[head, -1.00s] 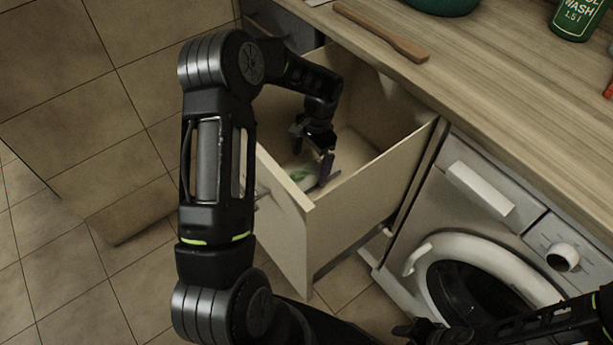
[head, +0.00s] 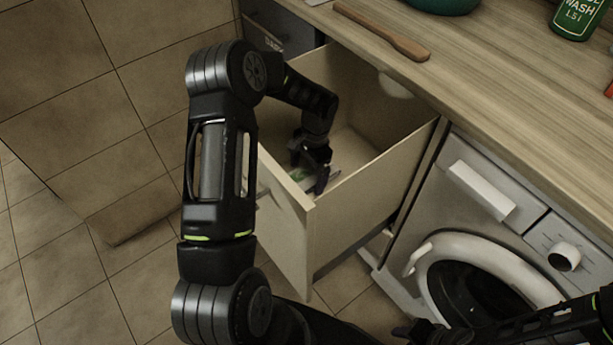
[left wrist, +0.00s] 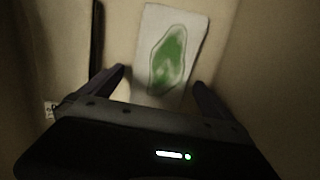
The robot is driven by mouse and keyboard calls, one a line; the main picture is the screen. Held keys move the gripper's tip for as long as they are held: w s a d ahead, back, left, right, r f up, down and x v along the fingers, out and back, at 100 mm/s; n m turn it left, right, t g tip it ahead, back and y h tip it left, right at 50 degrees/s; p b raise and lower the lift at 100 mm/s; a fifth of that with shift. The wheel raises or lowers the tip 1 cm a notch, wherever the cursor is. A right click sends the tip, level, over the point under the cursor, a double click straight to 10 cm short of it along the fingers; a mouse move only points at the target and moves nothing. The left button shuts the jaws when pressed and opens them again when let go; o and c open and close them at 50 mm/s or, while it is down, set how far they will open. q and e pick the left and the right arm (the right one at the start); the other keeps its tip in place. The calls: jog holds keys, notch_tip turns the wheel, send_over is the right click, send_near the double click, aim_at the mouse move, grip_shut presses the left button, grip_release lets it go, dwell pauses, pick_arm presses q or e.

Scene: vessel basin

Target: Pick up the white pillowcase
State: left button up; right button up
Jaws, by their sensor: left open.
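A flat white piece with a green patch (left wrist: 172,52) lies on the drawer floor in the left wrist view. It may be the folded white pillowcase, but I cannot be sure. In the head view only a small part of it shows (head: 301,174), beside my gripper. My left gripper (head: 319,184) reaches down inside the open drawer. It is open, and in the left wrist view its fingers (left wrist: 160,78) stand on either side of the piece's near end.
The open drawer (head: 368,205) has high walls close around my left gripper. A dark thin strip (left wrist: 97,40) is beside the piece. A worktop (head: 480,85) with a wooden utensil (head: 385,32) is above, and a washing machine (head: 460,235) stands at the right.

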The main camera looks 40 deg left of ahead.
pick_arm(q)
jog(key=shift+c, duration=0.3)
jog(key=c, duration=1.7)
